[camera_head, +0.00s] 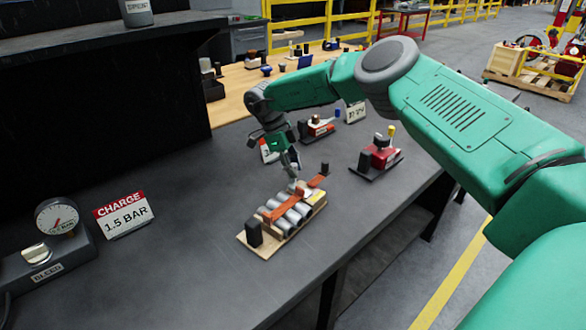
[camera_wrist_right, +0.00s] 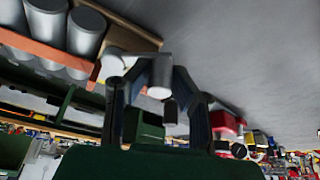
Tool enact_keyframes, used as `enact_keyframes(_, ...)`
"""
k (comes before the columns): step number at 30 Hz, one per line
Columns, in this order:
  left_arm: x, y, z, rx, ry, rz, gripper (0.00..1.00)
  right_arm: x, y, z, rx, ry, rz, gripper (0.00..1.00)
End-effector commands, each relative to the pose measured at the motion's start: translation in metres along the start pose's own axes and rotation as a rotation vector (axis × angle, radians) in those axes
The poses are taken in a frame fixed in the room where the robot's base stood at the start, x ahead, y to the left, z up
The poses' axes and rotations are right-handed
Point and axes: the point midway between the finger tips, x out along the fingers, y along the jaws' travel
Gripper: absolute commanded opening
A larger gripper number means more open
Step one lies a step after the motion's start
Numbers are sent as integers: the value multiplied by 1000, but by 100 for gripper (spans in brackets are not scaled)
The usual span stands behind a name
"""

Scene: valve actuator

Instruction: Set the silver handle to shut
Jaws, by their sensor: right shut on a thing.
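A wooden board (camera_head: 250,241) on the dark bench carries several grey cylinders (camera_head: 287,214) under orange bars (camera_head: 282,205), with a black block at its near-left end. My right gripper (camera_head: 293,180) reaches down to the far side of this board. In the right wrist view its fingers (camera_wrist_right: 158,70) are closed on a small silver cylindrical piece (camera_wrist_right: 160,84), which looks like the silver handle. The grey cylinders and an orange bar also show there at upper left. How the handle is turned is hard to make out, as the gripper partly hides it. My left gripper is not in view.
A red-and-black device (camera_head: 380,153) stands right of the board near the bench edge. A gauge (camera_head: 57,216) with a bleed knob and a "CHARGE 1.5 BAR" sign (camera_head: 123,214) stand at left. Other small devices sit behind. The bench between sign and board is clear.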

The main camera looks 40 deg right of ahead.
Motion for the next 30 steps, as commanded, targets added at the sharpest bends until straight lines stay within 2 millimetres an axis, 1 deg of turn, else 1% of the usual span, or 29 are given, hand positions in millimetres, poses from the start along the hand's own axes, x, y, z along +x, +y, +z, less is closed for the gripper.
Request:
enact_keyframes(11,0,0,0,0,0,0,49,2,0,0,-1,3,2,0)
enact_keyframes(12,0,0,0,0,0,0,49,2,1,0,-1,3,2,22)
enact_keyframes(13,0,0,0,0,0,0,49,2,1,0,-1,3,2,33)
enact_keyframes(14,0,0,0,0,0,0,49,2,1,0,-2,3,2,39)
enact_keyframes(21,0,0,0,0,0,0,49,1,1,0,-1,1,1,39)
enact_keyframes(23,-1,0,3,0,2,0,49,-1,0,0,-1,1,1,39)
enact_keyframes(26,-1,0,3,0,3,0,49,-10,0,1,-1,-2,-1,39)
enact_keyframes(30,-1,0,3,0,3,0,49,-36,0,2,-1,-2,-2,39)
